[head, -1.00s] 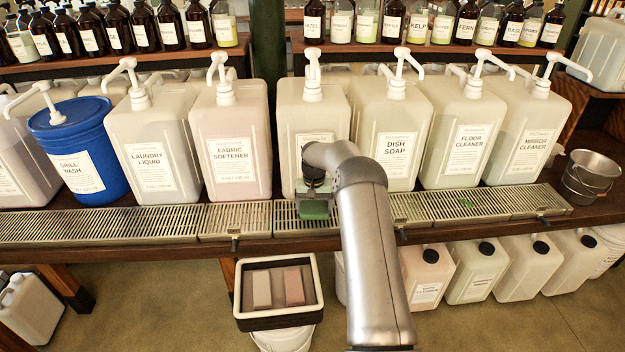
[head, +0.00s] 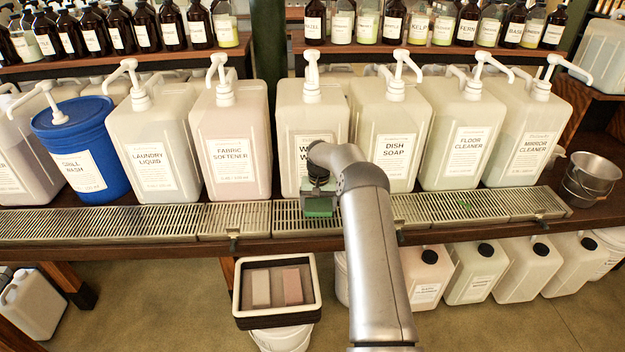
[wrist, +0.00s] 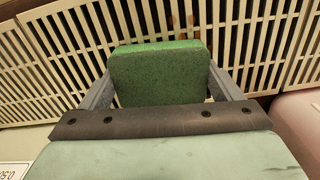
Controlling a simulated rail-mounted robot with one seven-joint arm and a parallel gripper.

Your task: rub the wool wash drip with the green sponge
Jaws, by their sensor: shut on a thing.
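My gripper (head: 319,191) is shut on the green sponge (head: 318,207), which shows between its two fingers in the wrist view (wrist: 158,75). The sponge is at the drip grate (head: 283,217) in front of the wool wash jug (head: 288,120). I cannot tell whether it touches the slats. The jug's label is partly hidden by my arm; only the first letters show. In the wrist view, a small brownish stain (wrist: 182,20) shows on the slats just beyond the sponge; part of it may be hidden.
Large pump jugs stand close behind the grates, with dish soap (head: 391,130) to the right and fabric softener (head: 231,130) to the left. A green mark (head: 465,204) lies on the grate before the floor cleaner. A basket (head: 277,322) with two sponges hangs below the front edge.

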